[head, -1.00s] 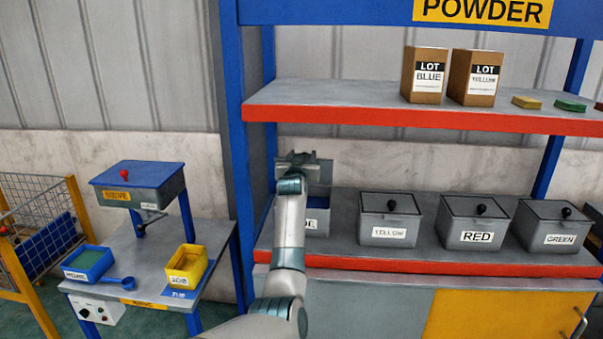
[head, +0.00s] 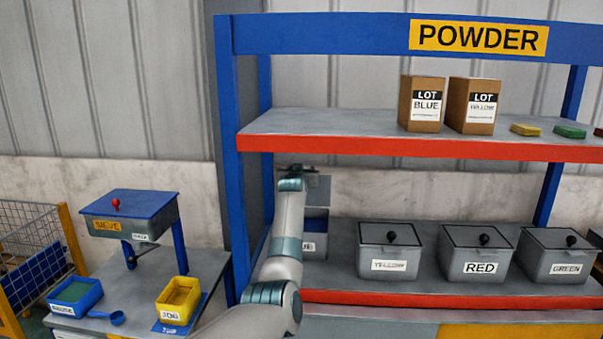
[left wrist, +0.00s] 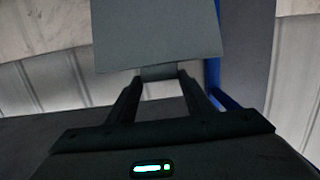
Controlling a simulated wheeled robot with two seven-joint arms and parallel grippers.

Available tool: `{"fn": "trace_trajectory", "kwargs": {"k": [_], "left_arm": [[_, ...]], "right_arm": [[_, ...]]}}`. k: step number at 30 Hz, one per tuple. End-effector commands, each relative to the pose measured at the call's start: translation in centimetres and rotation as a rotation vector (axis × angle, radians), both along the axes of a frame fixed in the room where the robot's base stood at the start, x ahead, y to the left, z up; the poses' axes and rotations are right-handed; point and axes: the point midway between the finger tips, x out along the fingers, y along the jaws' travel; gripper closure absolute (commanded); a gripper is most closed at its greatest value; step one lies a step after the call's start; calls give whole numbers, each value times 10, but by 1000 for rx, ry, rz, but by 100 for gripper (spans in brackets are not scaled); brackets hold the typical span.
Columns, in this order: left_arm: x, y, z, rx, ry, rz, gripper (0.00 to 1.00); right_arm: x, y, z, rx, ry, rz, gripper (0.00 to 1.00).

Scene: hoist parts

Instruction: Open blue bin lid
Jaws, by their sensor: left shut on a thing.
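The blue bin (head: 314,240) stands at the left end of the lower shelf, with its label partly hidden by my left arm. Its lid (head: 319,190) is raised and stands up above the bin, and blue shows inside the opening. My left gripper (head: 295,170) is at the raised lid, above the bin. In the left wrist view the fingers (left wrist: 161,84) are shut on the lid's edge or handle, with the grey lid panel (left wrist: 157,35) beyond them. The exact grip point is dark and hard to see. My right gripper is not in view.
Closed yellow (head: 388,262), red (head: 474,266) and green (head: 556,266) bins stand to the right. The upper shelf (head: 330,143) with boxes overhangs them. A blue rack post (head: 228,170) is close left of my arm. A sieve table (head: 130,275) stands further left.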

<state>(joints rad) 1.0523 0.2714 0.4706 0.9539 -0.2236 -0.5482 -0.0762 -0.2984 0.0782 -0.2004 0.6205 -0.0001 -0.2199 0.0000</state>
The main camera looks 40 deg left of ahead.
Motion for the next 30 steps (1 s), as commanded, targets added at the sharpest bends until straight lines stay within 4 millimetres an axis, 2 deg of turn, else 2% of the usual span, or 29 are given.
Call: {"fn": "trace_trajectory", "kwargs": {"k": [1, 26, 27, 29, 30], "left_arm": [[0, 1, 6, 4, -10, 1, 94], [0, 0, 5, 4, -9, 1, 94], [0, 0, 5, 3, -9, 1, 51], [0, 0, 5, 3, -9, 1, 37], [0, 0, 4, 3, -8, 1, 34]], "right_arm": [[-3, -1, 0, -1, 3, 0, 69], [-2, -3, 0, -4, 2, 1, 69], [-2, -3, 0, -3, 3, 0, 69], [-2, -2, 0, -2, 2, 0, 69], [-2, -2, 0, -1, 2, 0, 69]]}}
